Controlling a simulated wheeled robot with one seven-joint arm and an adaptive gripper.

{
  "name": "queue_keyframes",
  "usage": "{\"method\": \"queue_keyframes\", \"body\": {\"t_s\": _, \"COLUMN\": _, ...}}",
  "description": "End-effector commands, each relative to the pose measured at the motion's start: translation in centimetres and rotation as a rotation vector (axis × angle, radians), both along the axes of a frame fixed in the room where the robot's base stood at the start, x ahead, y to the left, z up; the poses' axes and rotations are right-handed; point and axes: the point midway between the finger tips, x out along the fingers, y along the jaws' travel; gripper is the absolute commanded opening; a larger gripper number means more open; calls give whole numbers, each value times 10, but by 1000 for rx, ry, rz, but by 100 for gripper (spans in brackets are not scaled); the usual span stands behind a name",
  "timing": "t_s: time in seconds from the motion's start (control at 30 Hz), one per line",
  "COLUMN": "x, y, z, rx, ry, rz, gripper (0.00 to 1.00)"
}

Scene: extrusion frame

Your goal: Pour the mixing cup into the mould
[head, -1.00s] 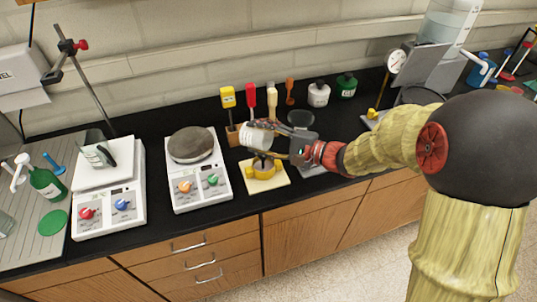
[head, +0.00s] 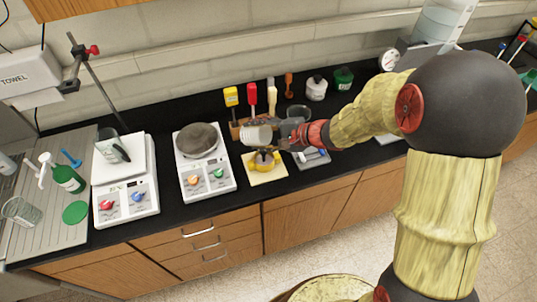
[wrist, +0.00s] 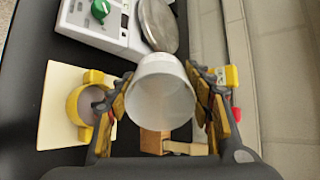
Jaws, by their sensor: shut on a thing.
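The white mixing cup (head: 257,135) is held tipped nearly on its side, above and slightly left of the mould. My gripper (head: 274,130) is shut on it, with a finger on each side of the cup (wrist: 160,92) in the wrist view. The yellow mould (head: 263,160) sits on a cream board (head: 262,177), below the cup and apart from it. In the wrist view the mould (wrist: 73,103) shows a round opening with a greyish inside. I see no stream between cup and mould, and cannot tell how much the cup holds.
A scale with a dark round pan (head: 199,141) stands left of the mould. A wooden block (head: 236,131) with upright coloured tools is behind the cup. A second scale holding a beaker (head: 113,147) is farther left. The black counter's front edge lies close before the board.

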Motion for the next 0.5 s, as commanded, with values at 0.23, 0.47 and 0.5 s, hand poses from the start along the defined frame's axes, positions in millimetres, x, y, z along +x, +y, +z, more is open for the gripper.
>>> {"method": "queue_keyframes", "body": {"t_s": 0.23, "x": 1, "y": 2, "z": 11, "rx": -83, "ry": 47, "rz": 2, "gripper": 34}}
{"method": "queue_keyframes", "body": {"t_s": 0.47, "x": 2, "y": 3, "z": 15, "rx": -153, "ry": 86, "rz": 1, "gripper": 34}}
{"method": "queue_keyframes", "body": {"t_s": 0.5, "x": 2, "y": 4, "z": 16, "rx": -164, "ry": 92, "rz": 2, "gripper": 34}}
